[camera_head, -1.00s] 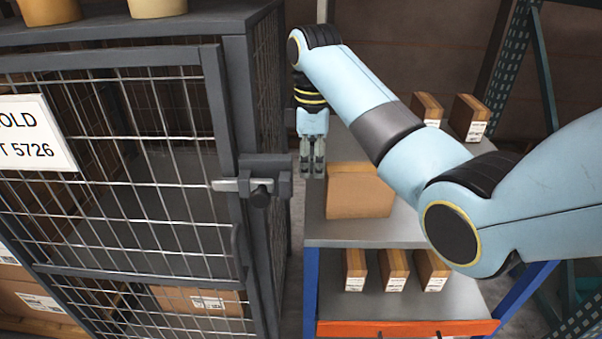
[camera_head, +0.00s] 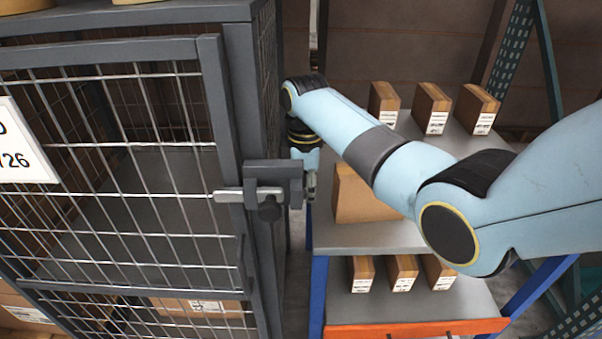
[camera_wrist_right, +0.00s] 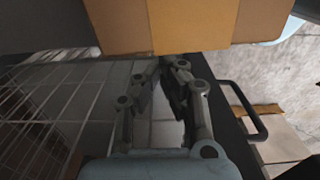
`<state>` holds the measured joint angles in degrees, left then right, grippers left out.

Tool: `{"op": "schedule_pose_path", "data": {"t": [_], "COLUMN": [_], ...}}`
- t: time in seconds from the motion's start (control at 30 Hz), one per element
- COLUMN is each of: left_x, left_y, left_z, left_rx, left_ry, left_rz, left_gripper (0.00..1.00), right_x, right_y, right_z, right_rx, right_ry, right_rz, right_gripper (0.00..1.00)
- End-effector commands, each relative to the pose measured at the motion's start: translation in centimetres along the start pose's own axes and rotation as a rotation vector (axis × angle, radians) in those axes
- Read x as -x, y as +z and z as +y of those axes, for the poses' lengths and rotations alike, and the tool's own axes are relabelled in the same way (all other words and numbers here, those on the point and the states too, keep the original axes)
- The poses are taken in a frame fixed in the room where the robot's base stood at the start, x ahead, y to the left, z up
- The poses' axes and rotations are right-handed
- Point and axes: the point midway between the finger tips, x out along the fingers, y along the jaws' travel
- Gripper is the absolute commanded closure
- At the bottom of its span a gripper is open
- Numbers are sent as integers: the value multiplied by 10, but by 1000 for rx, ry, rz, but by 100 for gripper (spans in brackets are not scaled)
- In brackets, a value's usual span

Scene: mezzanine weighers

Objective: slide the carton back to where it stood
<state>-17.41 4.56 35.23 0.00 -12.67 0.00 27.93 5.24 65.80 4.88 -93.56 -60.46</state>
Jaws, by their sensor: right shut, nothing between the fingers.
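The carton (camera_head: 360,200) is a plain brown box on the grey upper shelf (camera_head: 372,236) of the rack right of the cage. My right forearm hides part of its top and right side. In the right wrist view the carton (camera_wrist_right: 190,24) fills the top of the picture, with a lighter tape band down it. My right gripper (camera_head: 311,188) hangs fingers down at the carton's left side, between it and the cage latch. Its fingers (camera_wrist_right: 168,72) are shut and empty. I cannot tell whether they touch the carton. My left gripper is not in view.
The mesh cage (camera_head: 130,170) with its latch (camera_head: 262,190) stands close on the left, leaving a narrow gap. Smaller boxes (camera_head: 432,108) stand behind the carton, and several more (camera_head: 402,272) are on the shelf below. An orange edge (camera_head: 415,328) fronts that lower shelf.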

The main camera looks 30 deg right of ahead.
Motion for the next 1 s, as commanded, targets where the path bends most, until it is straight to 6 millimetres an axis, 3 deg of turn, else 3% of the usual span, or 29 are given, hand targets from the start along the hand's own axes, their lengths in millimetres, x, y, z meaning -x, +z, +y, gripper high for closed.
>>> {"op": "schedule_pose_path", "data": {"t": [0.03,0.17,0.73,0.87,1.0], "left_x": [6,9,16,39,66], "left_y": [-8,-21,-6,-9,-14], "left_z": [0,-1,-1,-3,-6], "left_rx": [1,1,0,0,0], "left_ry": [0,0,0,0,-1], "left_rz": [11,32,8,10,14], "left_gripper": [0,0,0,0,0], "right_x": [5,5,6,11,13], "right_y": [12,25,40,66,109], "right_z": [2,2,2,2,2], "right_rx": [-3,-2,-1,-3,-4], "right_ry": [7,6,5,3,4], "right_rz": [-5,-3,-4,-8,-9], "right_gripper": [100,100,100,100,100]}}
